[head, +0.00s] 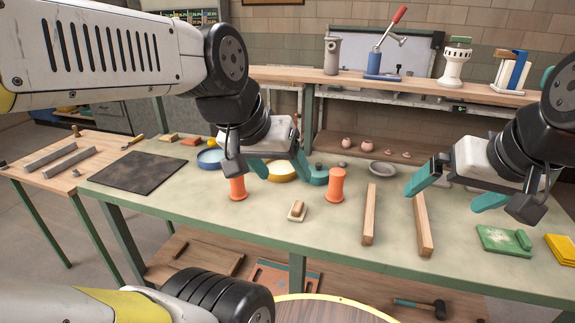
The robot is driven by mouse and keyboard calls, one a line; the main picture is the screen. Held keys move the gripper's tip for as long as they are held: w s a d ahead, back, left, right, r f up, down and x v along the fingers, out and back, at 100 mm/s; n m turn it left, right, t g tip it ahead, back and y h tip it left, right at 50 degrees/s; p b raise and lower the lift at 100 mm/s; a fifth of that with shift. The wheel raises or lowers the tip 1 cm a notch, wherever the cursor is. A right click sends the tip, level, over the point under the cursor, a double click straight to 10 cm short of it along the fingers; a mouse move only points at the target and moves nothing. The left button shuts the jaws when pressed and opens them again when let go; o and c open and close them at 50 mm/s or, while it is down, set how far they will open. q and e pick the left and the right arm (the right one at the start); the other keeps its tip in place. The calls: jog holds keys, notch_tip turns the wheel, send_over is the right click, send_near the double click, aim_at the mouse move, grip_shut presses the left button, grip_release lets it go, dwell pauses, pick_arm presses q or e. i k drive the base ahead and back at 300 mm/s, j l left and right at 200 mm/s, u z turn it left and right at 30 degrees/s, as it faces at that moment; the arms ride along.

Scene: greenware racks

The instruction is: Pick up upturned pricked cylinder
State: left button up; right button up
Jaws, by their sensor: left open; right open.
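Two orange cylinders with wider ends stand upright on the green table (145,205). The left cylinder (238,189) stands just in front of my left gripper, and the right cylinder (336,187) stands to the right of it. I cannot make out pricked holes on either, nor tell which is upturned. My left gripper (280,168) is open and empty, its teal fingers apart above the table behind and between the cylinders.
Two wooden bars (369,215) lie right of the cylinders. A small block (297,211) lies in front. A dark mat (140,172) lies left, a green board (503,241) right.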

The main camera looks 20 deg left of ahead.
aim_at(238, 193)
jog(key=j+u, duration=0.35)
jog(key=i+j+u, duration=0.2)
jog(key=j+u, duration=0.15)
jog(key=i+j+u, duration=0.15)
jog(key=j+u, duration=0.2)
